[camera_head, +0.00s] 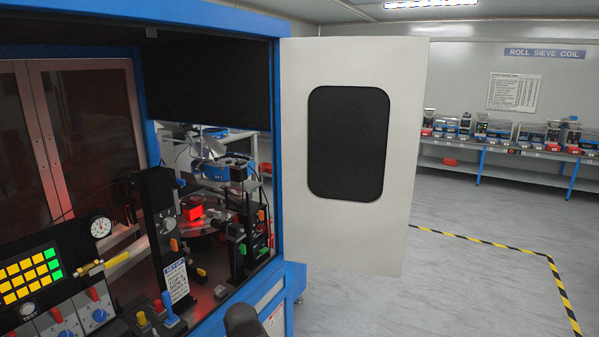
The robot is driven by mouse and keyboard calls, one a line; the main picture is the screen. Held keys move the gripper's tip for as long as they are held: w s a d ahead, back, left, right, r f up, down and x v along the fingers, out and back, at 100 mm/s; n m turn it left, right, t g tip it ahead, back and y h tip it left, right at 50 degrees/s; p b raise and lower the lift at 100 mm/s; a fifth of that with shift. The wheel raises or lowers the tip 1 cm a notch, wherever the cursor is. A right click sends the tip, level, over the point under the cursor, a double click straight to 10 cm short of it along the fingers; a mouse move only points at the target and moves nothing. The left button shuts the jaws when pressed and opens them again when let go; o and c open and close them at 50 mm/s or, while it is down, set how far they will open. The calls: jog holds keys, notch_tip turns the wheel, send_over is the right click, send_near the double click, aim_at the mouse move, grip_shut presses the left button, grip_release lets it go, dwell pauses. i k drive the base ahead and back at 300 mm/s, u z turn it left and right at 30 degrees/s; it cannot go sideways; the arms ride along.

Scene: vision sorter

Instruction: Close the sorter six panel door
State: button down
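The sorter's panel door (403,150) is a white panel with a dark rounded window (348,143). It stands open, swung out to the right of the blue-framed sorter cabinet (277,180). Its left edge is at the cabinet's right post, and its right edge is free over the floor. The cabinet opening is uncovered and shows the machinery inside. A dark rounded part at the bottom centre seems to be part of my arm. My gripper's fingers do not show.
A control panel (60,310) with yellow and green buttons and knobs is at lower left. Grey floor (460,280) with black-yellow tape lies clear right of the door. A bench (500,150) with several devices stands along the back wall.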

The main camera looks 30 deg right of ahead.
aim_at(351, 107)
jog(key=u, duration=0.15)
jog(key=k, duration=0.6)
jog(key=z, duration=2.25)
jog(key=i, duration=1.4)
